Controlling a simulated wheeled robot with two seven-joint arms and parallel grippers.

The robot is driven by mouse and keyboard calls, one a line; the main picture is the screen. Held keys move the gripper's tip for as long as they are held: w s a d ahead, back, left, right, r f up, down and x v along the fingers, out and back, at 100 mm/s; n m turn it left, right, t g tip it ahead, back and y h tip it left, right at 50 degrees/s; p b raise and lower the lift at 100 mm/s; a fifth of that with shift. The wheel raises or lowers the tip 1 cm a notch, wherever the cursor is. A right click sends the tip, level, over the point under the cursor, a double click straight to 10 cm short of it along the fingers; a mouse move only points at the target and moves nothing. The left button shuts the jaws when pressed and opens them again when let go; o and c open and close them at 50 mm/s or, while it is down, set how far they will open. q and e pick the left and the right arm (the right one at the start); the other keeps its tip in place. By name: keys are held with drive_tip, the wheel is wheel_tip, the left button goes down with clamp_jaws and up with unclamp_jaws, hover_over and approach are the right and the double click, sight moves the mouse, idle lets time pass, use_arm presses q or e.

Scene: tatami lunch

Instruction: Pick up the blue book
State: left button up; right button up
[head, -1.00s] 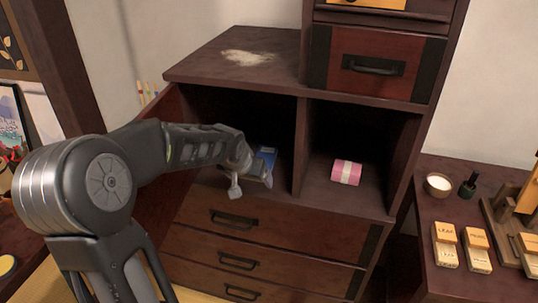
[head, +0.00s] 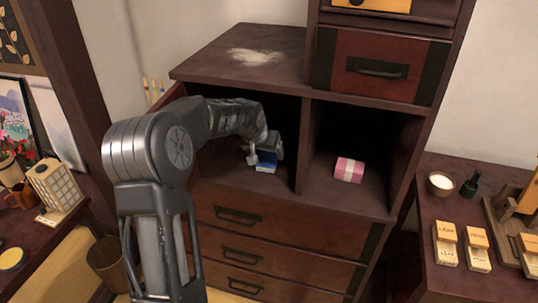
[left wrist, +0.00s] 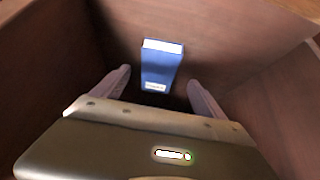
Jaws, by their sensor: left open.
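The blue book (head: 265,167) lies on the floor of the cabinet's left open compartment, partly hidden by my gripper in the head view. In the left wrist view the blue book (left wrist: 161,66) shows between the two fingers, with clear gaps on both sides. My left gripper (head: 266,157) is inside that compartment at the book, open and empty. Its fingers also show in the left wrist view (left wrist: 156,88). My right gripper is in no view.
The dark wooden cabinet (head: 285,183) has a divider (head: 304,150) right of my gripper. A pink wrapped box (head: 349,170) lies in the right compartment. Drawers are below. A side table (head: 440,200) at the right holds a bowl and labelled blocks.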

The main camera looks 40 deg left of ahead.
sight(269, 154)
use_arm(q)
drive_tip(key=shift+w+a, duration=0.3)
drive_tip(key=shift+w, duration=0.55)
drive_tip(key=x, duration=0.5)
drive_tip(key=shift+p, duration=0.4)
drive_tip(key=c, duration=1.5)
